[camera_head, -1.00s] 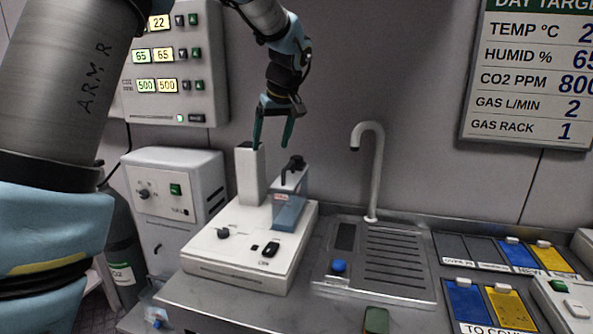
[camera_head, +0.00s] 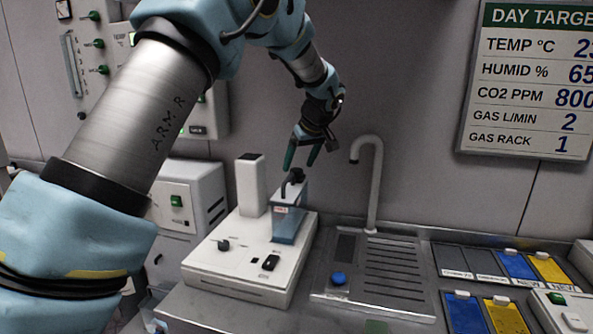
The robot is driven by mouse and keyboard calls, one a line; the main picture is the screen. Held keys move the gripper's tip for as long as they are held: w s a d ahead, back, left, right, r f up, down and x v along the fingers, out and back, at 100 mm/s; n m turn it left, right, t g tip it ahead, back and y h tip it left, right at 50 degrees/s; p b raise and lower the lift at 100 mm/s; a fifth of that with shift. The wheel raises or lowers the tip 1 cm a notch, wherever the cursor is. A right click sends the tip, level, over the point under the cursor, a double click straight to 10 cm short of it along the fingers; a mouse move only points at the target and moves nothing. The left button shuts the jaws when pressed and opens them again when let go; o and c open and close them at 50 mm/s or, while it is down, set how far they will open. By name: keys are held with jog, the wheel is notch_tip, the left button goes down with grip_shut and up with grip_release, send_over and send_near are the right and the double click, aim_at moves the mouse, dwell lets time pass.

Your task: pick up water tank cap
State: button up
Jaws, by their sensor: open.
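The water tank (camera_head: 288,218) is a clear bluish box with a red-and-white label, standing upright on the right side of a white machine. Its black cap (camera_head: 296,175) sits on top, with a dark bent piece at its left side. My gripper (camera_head: 301,166) points down just above the cap with its two dark green fingers apart. It is empty. The fingertips look close to the cap's height in the picture. I cannot tell whether they are in front of, behind or around it, and I see no clear contact.
A white column (camera_head: 251,186) rises from the machine base (camera_head: 232,256) left of the tank. A curved tap (camera_head: 375,185) stands to the right, over a drain tray (camera_head: 392,270) with a blue knob. Blue and yellow cards (camera_head: 515,266) lie farther right. A wall panel is behind.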

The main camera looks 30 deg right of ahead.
jog(key=shift+x, duration=1.1)
grip_shut()
